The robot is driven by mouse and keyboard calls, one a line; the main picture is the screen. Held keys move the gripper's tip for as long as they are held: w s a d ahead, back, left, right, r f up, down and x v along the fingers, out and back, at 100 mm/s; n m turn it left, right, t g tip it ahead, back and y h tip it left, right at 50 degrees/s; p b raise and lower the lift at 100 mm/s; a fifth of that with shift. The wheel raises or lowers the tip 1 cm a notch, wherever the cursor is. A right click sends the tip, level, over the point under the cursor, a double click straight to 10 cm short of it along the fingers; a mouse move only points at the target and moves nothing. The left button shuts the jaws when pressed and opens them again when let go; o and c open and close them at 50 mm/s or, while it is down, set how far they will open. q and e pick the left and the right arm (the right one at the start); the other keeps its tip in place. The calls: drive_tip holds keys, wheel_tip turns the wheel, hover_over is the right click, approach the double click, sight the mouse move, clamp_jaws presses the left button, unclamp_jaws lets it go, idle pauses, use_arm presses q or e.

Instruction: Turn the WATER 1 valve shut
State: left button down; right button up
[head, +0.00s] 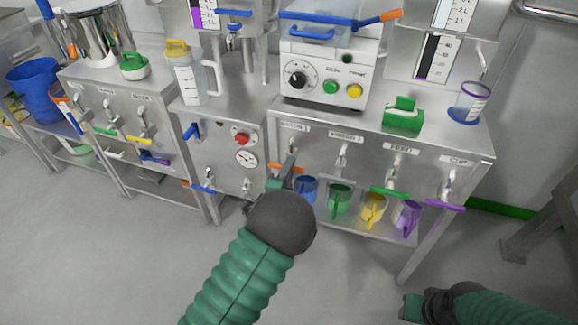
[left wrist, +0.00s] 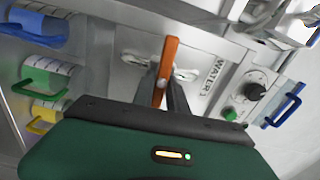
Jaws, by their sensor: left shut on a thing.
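The WATER 1 valve's orange handle (head: 276,167) is on the front of the middle steel bench. In the left wrist view the orange handle (left wrist: 168,62) runs about parallel to the WATER 1 label (left wrist: 213,75). In the head view it lies roughly level across its tap. My left gripper (head: 284,174) is shut on this handle, with its fingers (left wrist: 164,88) on either side of it. The fingers and wrist hide part of the handle and tap. My right gripper (head: 408,305) is low at the lower right, away from the bench; its jaws are unclear.
A green handle (head: 388,191) and a purple handle (head: 445,205) sit on taps farther right. Blue (head: 306,188), green (head: 340,198), yellow (head: 373,208) and purple (head: 407,216) jugs stand on the shelf below. A white control box (head: 325,75) is on the bench top. Floor in front is clear.

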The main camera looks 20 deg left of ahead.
use_arm(q)
drive_tip(key=shift+s+d+f+m, duration=0.1)
drive_tip(key=shift+d+f+m, duration=0.1)
drive_tip(key=shift+f+m, duration=0.25)
drive_tip(key=c, duration=1.3)
unclamp_jaws()
drive_tip(key=shift+r, duration=0.25)
drive_tip(key=shift+s, duration=0.15)
drive_tip(key=s+p, duration=0.1)
drive_tip(key=s, duration=0.4)
drive_tip(key=s+p, duration=0.2)
drive_tip(key=s, duration=0.4)
drive_tip(key=s+p, duration=0.1)
drive_tip(key=s, duration=0.4)
drive_tip(key=shift+s+a, duration=0.2)
drive_tip(key=shift+a, duration=0.1)
